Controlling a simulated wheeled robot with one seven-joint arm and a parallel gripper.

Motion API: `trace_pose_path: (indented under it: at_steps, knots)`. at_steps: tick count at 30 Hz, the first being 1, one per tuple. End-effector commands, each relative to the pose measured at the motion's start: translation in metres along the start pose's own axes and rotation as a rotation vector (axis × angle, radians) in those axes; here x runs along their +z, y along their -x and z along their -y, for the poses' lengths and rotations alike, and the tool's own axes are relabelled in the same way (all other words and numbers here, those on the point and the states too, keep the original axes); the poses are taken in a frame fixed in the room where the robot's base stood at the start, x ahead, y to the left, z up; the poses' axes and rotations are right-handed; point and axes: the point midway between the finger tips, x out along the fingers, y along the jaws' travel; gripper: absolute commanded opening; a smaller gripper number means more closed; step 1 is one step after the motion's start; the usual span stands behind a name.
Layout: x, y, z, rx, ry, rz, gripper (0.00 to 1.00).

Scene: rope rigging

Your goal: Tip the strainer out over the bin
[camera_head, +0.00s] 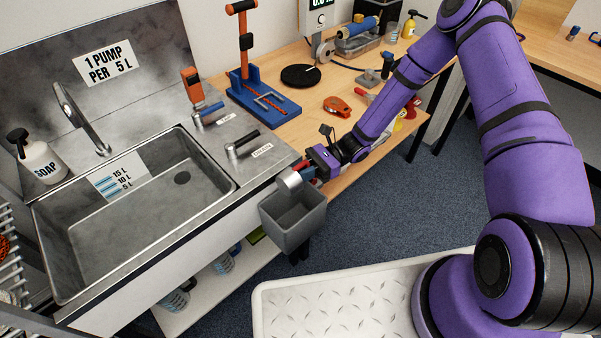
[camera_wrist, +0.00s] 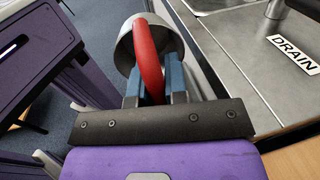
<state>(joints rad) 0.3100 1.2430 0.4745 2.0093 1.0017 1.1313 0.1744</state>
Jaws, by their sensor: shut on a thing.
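My gripper (camera_head: 308,171) is shut on the red handle of the strainer (camera_head: 292,180), above the back edge of the grey bin (camera_head: 291,236). In the wrist view the blue fingers of my gripper (camera_wrist: 155,88) pinch the red handle, and the strainer's metal cup (camera_wrist: 127,48) shows behind it. The cup looks tilted; its inside is mostly hidden, so I cannot tell whether it holds anything. The bin hangs at the front edge of the counter, and its visible inside looks empty.
The steel sink (camera_head: 135,215) is left of the bin, with a drain lever (camera_head: 240,146) and a soap bottle (camera_head: 40,160). A wooden bench (camera_head: 300,125) with a blue and orange press (camera_head: 255,85) and tools lies behind. Blue floor (camera_head: 370,215) is open to the right.

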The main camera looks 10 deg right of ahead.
Motion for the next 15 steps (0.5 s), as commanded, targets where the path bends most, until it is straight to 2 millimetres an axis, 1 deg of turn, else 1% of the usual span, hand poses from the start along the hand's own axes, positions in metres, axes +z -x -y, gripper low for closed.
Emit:
trace_pose_path:
  at_steps: [4, 7, 15]
  knots:
    - [0.0, 0.0, 0.0, 0.0, 0.001, -0.003, 0.0]
    - [0.003, 0.0, 0.0, 0.002, 0.009, -0.039, 0.0]
    - [0.015, 0.0, 0.0, 0.003, 0.054, -0.258, 0.0]
